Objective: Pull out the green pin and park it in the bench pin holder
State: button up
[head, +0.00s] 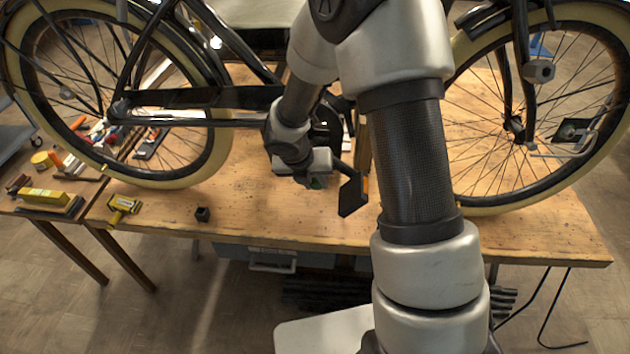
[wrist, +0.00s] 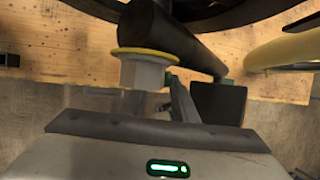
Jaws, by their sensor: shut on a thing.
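My gripper (head: 332,162) is at the bike's crank area, above the bench. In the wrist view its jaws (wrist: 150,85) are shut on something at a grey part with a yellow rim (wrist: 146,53). A small bit of green, which I take for the green pin (wrist: 171,74), shows beside the jaws; most of it is hidden. I cannot tell whether it still sits in its hole. A small dark block with an opening, likely the bench pin holder (head: 203,214), stands near the bench's front edge, left of my gripper. It seems to show at the wrist view's left edge (wrist: 9,60).
A black pedal (head: 353,195) hangs right beside my gripper and also shows in the wrist view (wrist: 218,103). The bike's wheels stand left (head: 140,180) and right (head: 500,205). A yellow tool (head: 122,207) lies left of the holder. The bench front (head: 270,215) is mostly clear.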

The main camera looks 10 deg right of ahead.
jog(key=shift+s+a+f+b, duration=0.1)
jog(key=shift+s+a+b, duration=0.25)
jog(key=shift+s, duration=0.5)
jog(key=shift+s+a+f+b, duration=0.15)
jog(key=shift+s+b, duration=0.25)
jog(key=shift+s, duration=0.5)
jog(key=shift+s+a+b, duration=0.3)
jog(key=shift+s+b, duration=0.1)
jog(key=shift+s, duration=0.45)
jog(key=shift+f, duration=0.1)
